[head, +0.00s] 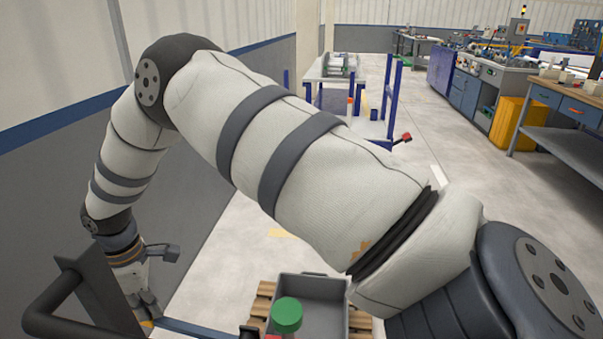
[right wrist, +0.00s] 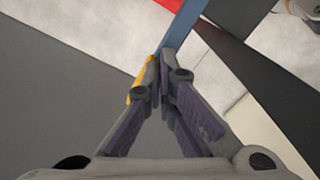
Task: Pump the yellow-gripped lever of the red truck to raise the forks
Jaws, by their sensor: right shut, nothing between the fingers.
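My right gripper (head: 147,303) is at the lower left of the head view, pointing down at the end of my arm. In the right wrist view its fingers (right wrist: 161,68) meet at the tips with nothing between them. A yellow piece (right wrist: 140,82), which looks like the lever's grip, shows beside and partly behind the left finger. I cannot tell whether they touch. The head view shows only a sliver of yellow below the fingertips. A blue bar (right wrist: 182,32) and a red patch (right wrist: 172,3) lie beyond the tips. The forks cannot be made out. My left gripper is out of view.
A dark tubular handle frame (head: 62,300) stands at the lower left, close to my right gripper. A grey bin (head: 322,285) sits on a wooden pallet (head: 361,322), with a green round top (head: 287,314) before it. Open floor lies beyond, with benches at the back right.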

